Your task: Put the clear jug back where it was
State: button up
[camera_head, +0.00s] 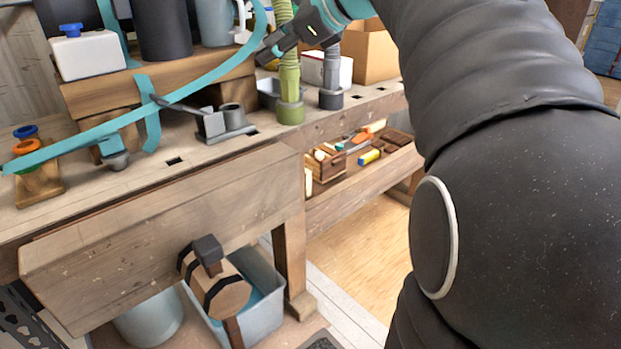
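A bluish-grey jug-like vessel (214,24) with a handle at its right stands on a raised wooden block at the back of the workbench. The top edge of the view cuts it off, and I cannot tell for sure whether it is the clear jug. My gripper (268,48), dark with teal parts, is at the top centre, just right of that vessel's handle. I cannot tell whether it touches the handle. Its fingers are small and partly hidden among the hoses, so their opening is unclear.
A dark cylinder (163,30) and a white container with a blue cap (86,53) stand left of the vessel. A teal strap (190,88) crosses the bench. A green hose (289,88) and a cardboard box (372,52) are at the right. A lower shelf (350,184) holds small items.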

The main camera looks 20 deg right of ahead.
jog(key=s+a+f+n, duration=0.1)
jog(key=s+f, duration=0.1)
jog(key=s+a+f+n+g+h, duration=0.1)
jog(key=s+f+n, duration=0.1)
jog(key=f, duration=0.1)
jog(key=s+a+f+n+h, duration=0.1)
jog(key=s+a+f+n, duration=0.1)
jog(key=s+f, duration=0.1)
jog(key=shift+g, duration=0.3)
jog(key=s+f+n, duration=0.2)
jog(key=s+a+f+n+h, duration=0.1)
jog(key=s+f+n, duration=0.1)
jog(key=f, duration=0.1)
jog(key=s+f+n+g+h, duration=0.1)
jog(key=s+f+n, duration=0.1)
jog(key=s, duration=0.1)
jog(key=shift+a+f, duration=0.25)
jog(key=shift+f, duration=0.1)
jog(key=s+d+f+n+g+h, duration=0.1)
jog(key=s+f+n+h, duration=0.2)
jog(key=s+f+n, duration=0.8)
notch_tip(320, 180, down, 3)
jog(key=shift+s+d+n, duration=0.2)
jog(key=shift+s+n, duration=0.1)
jog(key=shift+n, duration=0.1)
